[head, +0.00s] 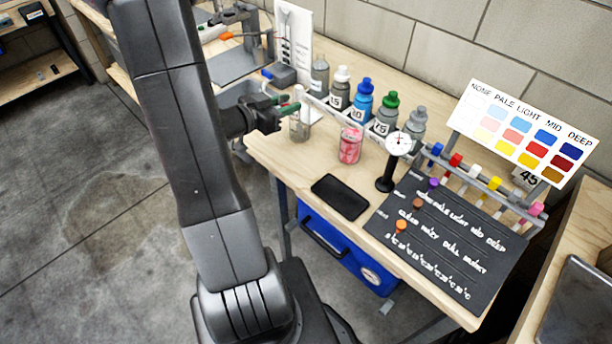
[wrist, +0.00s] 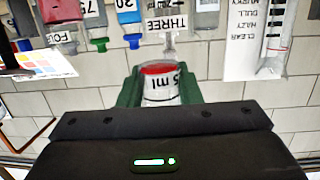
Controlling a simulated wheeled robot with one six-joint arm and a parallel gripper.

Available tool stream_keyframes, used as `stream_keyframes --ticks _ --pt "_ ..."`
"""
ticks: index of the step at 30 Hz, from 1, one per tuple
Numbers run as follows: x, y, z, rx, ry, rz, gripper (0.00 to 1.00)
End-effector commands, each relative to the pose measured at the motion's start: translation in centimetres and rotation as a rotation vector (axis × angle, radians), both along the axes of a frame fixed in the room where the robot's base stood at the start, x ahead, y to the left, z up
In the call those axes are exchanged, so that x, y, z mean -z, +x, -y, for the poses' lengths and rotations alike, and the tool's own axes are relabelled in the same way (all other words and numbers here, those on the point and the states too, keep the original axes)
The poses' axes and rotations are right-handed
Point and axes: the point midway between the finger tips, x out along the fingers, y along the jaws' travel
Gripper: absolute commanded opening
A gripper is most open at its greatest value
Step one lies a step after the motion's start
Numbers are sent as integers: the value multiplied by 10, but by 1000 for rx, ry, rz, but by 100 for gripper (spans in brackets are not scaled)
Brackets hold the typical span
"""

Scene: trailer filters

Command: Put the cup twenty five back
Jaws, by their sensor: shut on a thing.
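My gripper (head: 288,104) is at the back left of the workbench, its green fingers closed around a small white cup (head: 299,94). In the wrist view, which looks upside down, the fingers (wrist: 160,75) grip the cup (wrist: 162,95) from both sides. It has a red band at its end and black print of which "5 ml" shows; the first digit is hidden. A clear bottle (head: 299,130) stands just below the cup in the head view. A label reading THREE (wrist: 167,24) shows beyond the cup in the wrist view. I cannot tell whether cup and bottle touch.
Several capped bottles (head: 362,100) stand in a row along the wall. A colour chart (head: 527,130) stands at the back right.

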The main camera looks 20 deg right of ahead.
Motion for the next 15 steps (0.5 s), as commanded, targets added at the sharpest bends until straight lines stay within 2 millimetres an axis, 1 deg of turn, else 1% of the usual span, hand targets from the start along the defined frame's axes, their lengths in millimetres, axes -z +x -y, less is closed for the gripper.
stream_keyframes --ticks 1,6,9,12,15 --pt "9 -9 7 73 3 7 9" --pt "19 -43 19 305 11 1 9" --pt "25 -59 21 417 16 -2 9" --pt "30 -72 20 505 19 -5 9" --pt "33 -80 19 561 21 -9 9"
